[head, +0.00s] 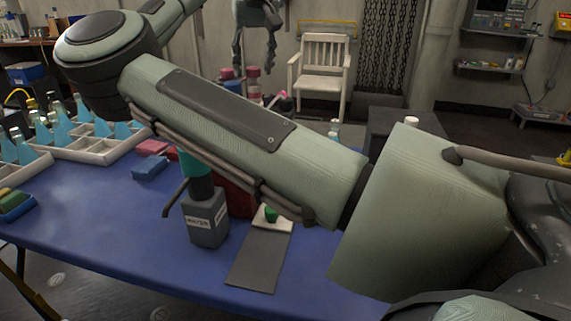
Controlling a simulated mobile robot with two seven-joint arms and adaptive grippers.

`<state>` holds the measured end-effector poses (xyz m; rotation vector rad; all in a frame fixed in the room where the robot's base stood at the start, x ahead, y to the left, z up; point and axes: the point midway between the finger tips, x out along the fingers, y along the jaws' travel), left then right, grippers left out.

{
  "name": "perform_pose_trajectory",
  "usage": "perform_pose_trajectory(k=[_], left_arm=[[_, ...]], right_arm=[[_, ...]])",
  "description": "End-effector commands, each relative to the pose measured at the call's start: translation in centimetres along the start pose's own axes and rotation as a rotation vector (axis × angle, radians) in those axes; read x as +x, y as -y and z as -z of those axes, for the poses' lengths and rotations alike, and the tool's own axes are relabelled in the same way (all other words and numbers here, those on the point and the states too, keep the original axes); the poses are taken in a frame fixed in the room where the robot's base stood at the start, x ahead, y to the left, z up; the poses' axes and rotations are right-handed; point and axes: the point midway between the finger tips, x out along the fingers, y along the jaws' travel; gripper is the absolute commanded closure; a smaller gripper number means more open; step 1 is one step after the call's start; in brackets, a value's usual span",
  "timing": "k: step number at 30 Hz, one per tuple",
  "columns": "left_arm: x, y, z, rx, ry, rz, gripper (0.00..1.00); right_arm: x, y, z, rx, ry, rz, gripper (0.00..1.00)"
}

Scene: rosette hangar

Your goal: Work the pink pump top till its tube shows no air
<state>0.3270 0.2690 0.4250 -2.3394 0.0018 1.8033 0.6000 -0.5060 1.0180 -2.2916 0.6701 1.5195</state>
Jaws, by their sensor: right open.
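A small pink top (283,95) shows just above my right arm, near the picture's middle. It looks like the pink pump top, but its body and tube are hidden behind the arm, so I cannot tell about air. My right gripper (254,55) hangs at the top of the picture, its dark fingers pointing down, apart and empty. In the picture it is above and left of the pink top, not touching it. My left gripper is not in view.
A grey bottle labelled WATER (207,219) with a bent spout stands on the blue table (110,225). A white tray (88,153) holds several blue flasks at left. Pink-capped (253,72) and dark bottles stand behind the arm.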

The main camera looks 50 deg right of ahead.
Motion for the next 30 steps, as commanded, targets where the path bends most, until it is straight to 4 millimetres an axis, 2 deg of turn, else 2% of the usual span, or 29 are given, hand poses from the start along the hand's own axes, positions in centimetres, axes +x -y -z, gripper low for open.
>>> perform_pose_trajectory(k=[5, 13, 30], left_arm=[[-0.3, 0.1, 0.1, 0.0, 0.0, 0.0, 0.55], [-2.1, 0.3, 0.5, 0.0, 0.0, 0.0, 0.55], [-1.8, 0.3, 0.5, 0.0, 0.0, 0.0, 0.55]], right_arm=[[-0.4, 0.0, 0.2, 0.0, -0.001, 0.0, 0.53], [-2.5, 0.0, 1.1, 0.001, -0.001, 0.001, 0.53], [-6.2, 0.0, 2.6, 0.0, -0.001, 0.001, 0.53]])
